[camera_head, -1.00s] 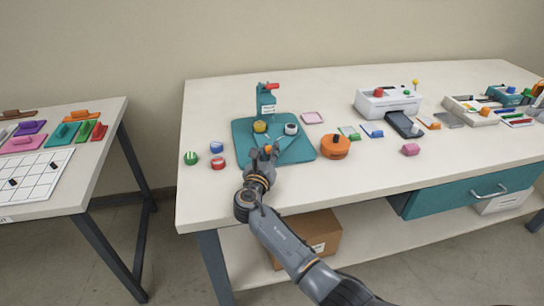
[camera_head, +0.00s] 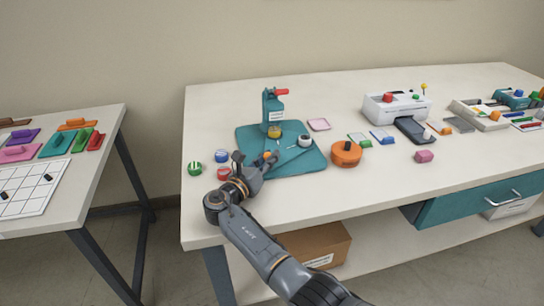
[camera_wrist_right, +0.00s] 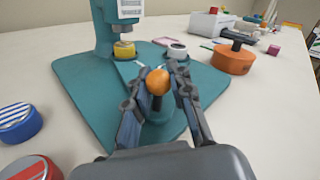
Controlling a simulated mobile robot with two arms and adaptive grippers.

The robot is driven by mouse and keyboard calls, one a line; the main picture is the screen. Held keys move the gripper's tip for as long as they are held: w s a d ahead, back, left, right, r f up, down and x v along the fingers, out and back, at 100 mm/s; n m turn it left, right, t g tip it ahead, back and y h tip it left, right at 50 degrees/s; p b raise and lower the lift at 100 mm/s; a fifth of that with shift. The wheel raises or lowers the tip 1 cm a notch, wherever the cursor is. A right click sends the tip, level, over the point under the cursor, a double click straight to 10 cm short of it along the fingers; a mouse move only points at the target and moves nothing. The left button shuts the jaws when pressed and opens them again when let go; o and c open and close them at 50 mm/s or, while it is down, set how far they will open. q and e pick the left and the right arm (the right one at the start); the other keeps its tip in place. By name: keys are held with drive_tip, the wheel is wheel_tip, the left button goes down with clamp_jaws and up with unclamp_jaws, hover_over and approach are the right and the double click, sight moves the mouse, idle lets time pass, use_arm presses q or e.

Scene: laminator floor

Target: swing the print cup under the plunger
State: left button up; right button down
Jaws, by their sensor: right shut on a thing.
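The teal press (camera_head: 272,106) with a red handle stands at the back of its teal base plate (camera_head: 310,162). A yellow cup (camera_head: 275,132) sits at the foot of the press; in the wrist view the yellow cup (camera_wrist_right: 124,50) appears directly below the plunger (camera_wrist_right: 125,35). My right gripper (camera_head: 266,159) is shut on the orange knob (camera_wrist_right: 158,82) in front of the cups. My left gripper is not in view.
Green (camera_head: 194,168), blue (camera_head: 222,156) and red (camera_head: 224,173) round pieces stand left of the plate, close to my right arm. An orange round tool (camera_head: 346,154) stands right of the plate. A white machine (camera_head: 397,107) is farther right. The table's front is clear.

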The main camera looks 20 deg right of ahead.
drive_tip(key=shift+a+f, duration=0.1)
drive_tip(key=shift+f, duration=0.25)
drive_tip(key=c, duration=1.6)
unclamp_jaws()
drive_tip(key=o, duration=0.4)
drive_tip(key=shift+a+r, duration=0.1)
drive_tip(key=shift+r, duration=0.05)
drive_tip(key=shift+o, duration=0.2)
drive_tip(key=shift+r, duration=0.15)
wheel_tip(320, 180, up, 10)
drive_tip(key=shift+f, duration=0.1)
